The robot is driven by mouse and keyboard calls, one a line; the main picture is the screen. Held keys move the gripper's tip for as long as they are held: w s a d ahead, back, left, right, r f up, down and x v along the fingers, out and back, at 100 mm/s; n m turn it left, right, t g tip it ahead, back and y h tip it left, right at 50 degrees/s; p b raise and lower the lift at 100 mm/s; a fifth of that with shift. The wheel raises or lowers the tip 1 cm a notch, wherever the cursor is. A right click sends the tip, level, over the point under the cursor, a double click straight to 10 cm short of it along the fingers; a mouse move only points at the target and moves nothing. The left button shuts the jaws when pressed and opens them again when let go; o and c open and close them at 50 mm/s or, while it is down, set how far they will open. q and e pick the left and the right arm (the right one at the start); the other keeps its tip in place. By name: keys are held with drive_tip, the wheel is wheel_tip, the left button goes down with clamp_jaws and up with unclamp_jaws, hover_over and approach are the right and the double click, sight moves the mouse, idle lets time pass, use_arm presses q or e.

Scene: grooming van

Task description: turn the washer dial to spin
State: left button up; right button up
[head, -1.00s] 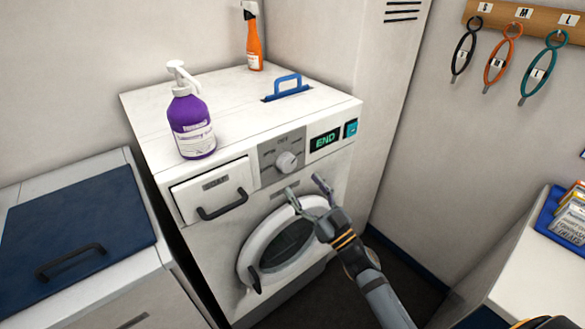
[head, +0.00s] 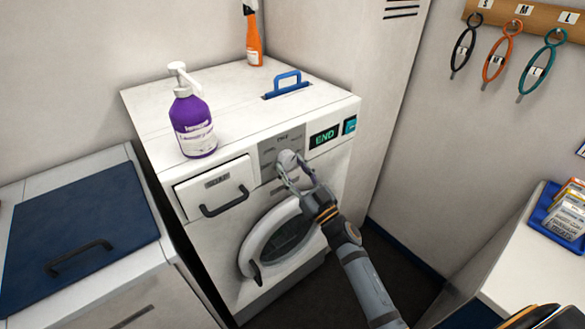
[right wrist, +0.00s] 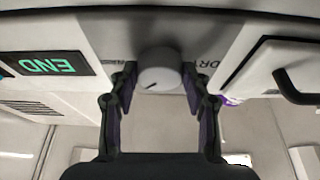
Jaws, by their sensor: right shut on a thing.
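The washer (head: 215,255) stands against the back wall. Its dial (head: 286,157) is a light grey round knob on the grey control panel, beside a display (head: 323,137) reading END in green. My right gripper (head: 294,177) has its fingers around the dial. In the right wrist view my right gripper (right wrist: 159,88) is shut on the dial (right wrist: 160,66), one finger on each side. A short dark mark shows on the dial's face. Lettering around the dial is partly hidden and too small to read fully.
A purple pump bottle (head: 193,127) and an orange spray bottle (head: 254,40) stand on the washer top, near a blue handle (head: 287,83). The drawer handle (head: 224,203) juts out left of the dial. The round door (head: 262,241) is below. Open floor lies to the right.

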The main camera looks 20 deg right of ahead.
drive_tip(key=shift+c, duration=0.5)
drive_tip(key=shift+n, duration=0.3)
drive_tip(key=n+y, duration=0.1)
drive_tip(key=n+g+y+p, duration=0.1)
drive_tip(key=n, duration=0.1)
drive_tip(key=n+p, duration=0.1)
drive_tip(key=n, duration=0.1)
drive_tip(key=shift+w+d+r+y, duration=0.15)
drive_tip(key=shift+d+y, duration=0.1)
drive_tip(key=shift+y, duration=0.15)
drive_tip(key=n+g+y+p, duration=0.1)
drive_tip(key=n, duration=0.2)
drive_tip(key=n+g+y+p, duration=0.1)
drive_tip(key=n+g+p, duration=0.1)
drive_tip(key=n, duration=0.2)
drive_tip(key=shift+d+r+n, duration=0.2)
drive_tip(key=shift+n, duration=0.1)
drive_tip(key=n+g+p, duration=0.1)
drive_tip(key=n, duration=0.1)
drive_tip(key=n+g+p, duration=0.1)
drive_tip(key=n, duration=0.1)
drive_tip(key=n+p, duration=0.1)
drive_tip(key=n, duration=0.1)
drive_tip(key=shift+d+r+g, duration=0.15)
drive_tip(key=shift+r+g, duration=0.1)
drive_tip(key=shift+g, duration=0.15)
drive_tip(key=shift+n+g+p, duration=0.3)
drive_tip(key=shift+n+p, duration=0.7)
drive_tip(key=shift+n, duration=0.5)
